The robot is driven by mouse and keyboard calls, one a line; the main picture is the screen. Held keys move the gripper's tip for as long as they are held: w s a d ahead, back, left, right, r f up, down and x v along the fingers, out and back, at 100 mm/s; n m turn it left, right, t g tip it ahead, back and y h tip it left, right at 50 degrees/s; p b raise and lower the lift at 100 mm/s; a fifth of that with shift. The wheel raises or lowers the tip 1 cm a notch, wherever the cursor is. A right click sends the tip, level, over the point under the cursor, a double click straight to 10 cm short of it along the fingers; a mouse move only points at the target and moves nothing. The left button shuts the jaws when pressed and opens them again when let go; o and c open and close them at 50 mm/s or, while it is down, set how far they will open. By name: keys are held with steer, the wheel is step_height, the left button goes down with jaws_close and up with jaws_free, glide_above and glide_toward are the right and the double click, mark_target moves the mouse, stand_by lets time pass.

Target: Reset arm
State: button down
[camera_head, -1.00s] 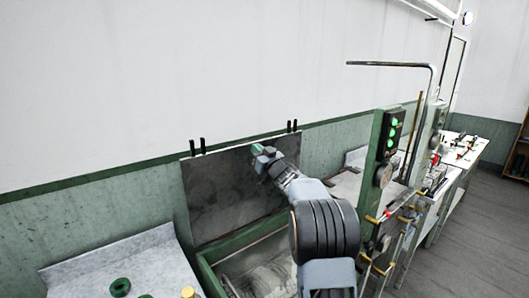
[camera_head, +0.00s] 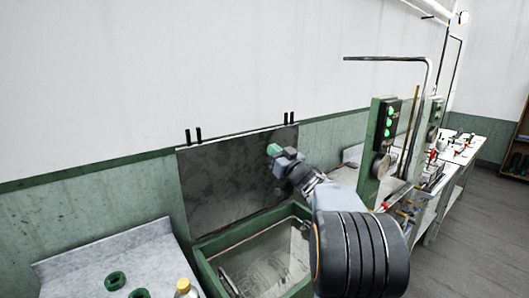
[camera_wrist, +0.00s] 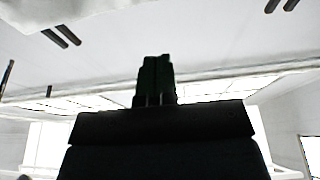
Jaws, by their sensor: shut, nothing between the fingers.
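My gripper (camera_head: 274,150) is raised in front of the dark grey panel (camera_head: 222,185) behind the basin, its green fingertips pointing up and to the left. The fingers are shut and hold nothing. In the wrist view my gripper (camera_wrist: 155,72) shows as a dark shape with the fingers together, against the pale wall and ceiling. My arm hides part of the basin's right side and the lower part of the green post.
A green-rimmed basin (camera_head: 205,268) lies below my arm. A green post (camera_head: 374,150) with lit green buttons and a bent metal pipe (camera_head: 400,58) stands to the right. A marble counter (camera_head: 75,268) with green rings (camera_head: 116,281) and a bottle (camera_head: 184,287) is at the left.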

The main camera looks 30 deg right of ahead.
steer(key=s+d+f+m+g+h, duration=0.3)
steer(key=s+f+g+h, duration=0.15)
steer(key=f, duration=0.25)
steer(key=s+d+f+m+g+h, duration=0.3)
steer(key=s+f+g+h, duration=0.15)
steer(key=f+h, duration=0.2)
steer(key=s+a+f+n+g+y, duration=0.2)
steer(key=s+a+f+g+y, duration=0.1)
steer(key=s+a, duration=0.6)
steer(key=s+a+f+n+g+y, duration=0.1)
steer(key=s+a+f+g+y, duration=0.3)
steer(key=s+a, duration=0.6)
steer(key=a+g, duration=0.1)
steer(key=a, duration=0.5)
steer(key=shift+f+n, duration=0.4)
steer(key=shift+s+a, duration=0.1)
steer(key=shift+a, duration=0.05)
